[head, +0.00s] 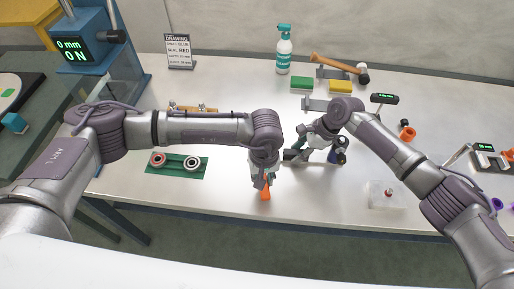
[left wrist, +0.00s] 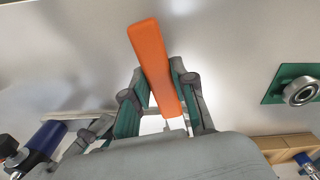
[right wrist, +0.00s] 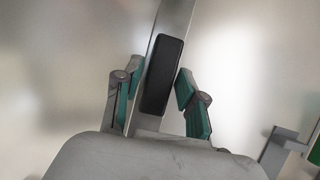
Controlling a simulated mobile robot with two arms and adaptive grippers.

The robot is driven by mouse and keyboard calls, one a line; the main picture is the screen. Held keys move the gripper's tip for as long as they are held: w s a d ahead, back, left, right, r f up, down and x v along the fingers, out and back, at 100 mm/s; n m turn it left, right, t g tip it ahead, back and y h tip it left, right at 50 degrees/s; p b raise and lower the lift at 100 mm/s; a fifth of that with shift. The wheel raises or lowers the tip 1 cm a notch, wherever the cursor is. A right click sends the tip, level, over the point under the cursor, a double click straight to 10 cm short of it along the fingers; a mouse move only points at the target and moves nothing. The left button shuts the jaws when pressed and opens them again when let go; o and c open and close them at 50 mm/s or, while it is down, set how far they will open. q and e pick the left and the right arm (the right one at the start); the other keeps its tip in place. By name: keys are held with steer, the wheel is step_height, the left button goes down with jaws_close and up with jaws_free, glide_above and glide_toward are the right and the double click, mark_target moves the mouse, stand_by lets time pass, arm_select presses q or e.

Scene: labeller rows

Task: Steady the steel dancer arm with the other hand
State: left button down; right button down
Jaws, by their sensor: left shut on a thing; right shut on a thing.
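The steel dancer arm (right wrist: 174,18) shows in the right wrist view as a flat bar with a black grip pad (right wrist: 163,75). The pad lies between the fingers of my right gripper (right wrist: 158,88), which is shut on it. In the head view my right gripper (head: 302,149) is low at the middle of the bench, partly hiding the arm. My left gripper (head: 262,180) is shut on an orange handle (head: 265,192) near the bench's front edge. The handle also fills the left gripper's fingers in the left wrist view (left wrist: 152,60). What it belongs to is hidden.
A green mat (head: 160,170) with bearing rings lies left of my left gripper. A clear box (head: 387,195) stands to the right. A spray bottle (head: 284,50), sponges (head: 340,87) and a mallet (head: 340,68) are at the back. The bench front between the grippers and box is clear.

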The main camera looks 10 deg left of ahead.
arm_select(q)
steer(key=shift+a, duration=0.2)
stand_by(0.3)
steer(key=shift+s+a+m, duration=0.15)
steer(key=shift+a+m, duration=0.7)
steer(key=shift+m, duration=0.25)
steer(key=shift+a+m, duration=0.9)
steer(key=shift+a, duration=0.05)
steer(key=shift+a, duration=0.2)
steer(key=shift+d, duration=0.3)
